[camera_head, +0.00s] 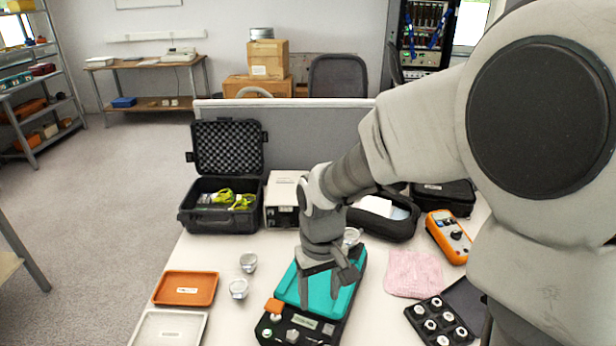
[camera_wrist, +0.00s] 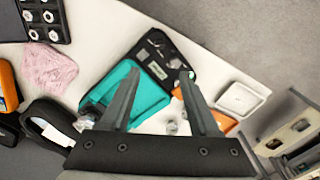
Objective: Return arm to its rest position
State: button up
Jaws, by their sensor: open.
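My gripper (camera_head: 334,276) is above the teal-topped device (camera_head: 347,290) on the white table. Its two fingers are apart with nothing held between them; they also show spread in the wrist view (camera_wrist: 160,92). The device has a dark control panel with an orange block and small knobs at its near end. My arm reaches in from the right side of the head view and bends down to the gripper. I cannot tell whether the fingertips touch the device. The arm hides part of the table's right side.
An orange tray (camera_head: 186,289) and a white tray (camera_head: 170,327) lie at left, with silver cylinders (camera_head: 238,289) beside them. An open black case (camera_head: 222,207) stands behind. At right are a pink cloth (camera_head: 413,273), an orange meter (camera_head: 449,236) and a black holder (camera_head: 437,319). A grey partition (camera_head: 290,135) borders the back.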

jog(key=s+d+r+m+t+p, duration=0.1)
jog(key=s+d+r+m+t, duration=0.1)
jog(key=s+d+r, duration=0.3)
jog(key=s+d+r+m+t, duration=0.2)
jog(key=s+d+r, duration=0.3)
jog(key=r, duration=0.6)
jog(key=shift+s+d+r+t+p, duration=0.3)
jog(key=shift+s+r+t+p, duration=0.1)
jog(key=shift+s+t, duration=0.5)
jog(key=shift+s, duration=0.1)
dwell(0.6)
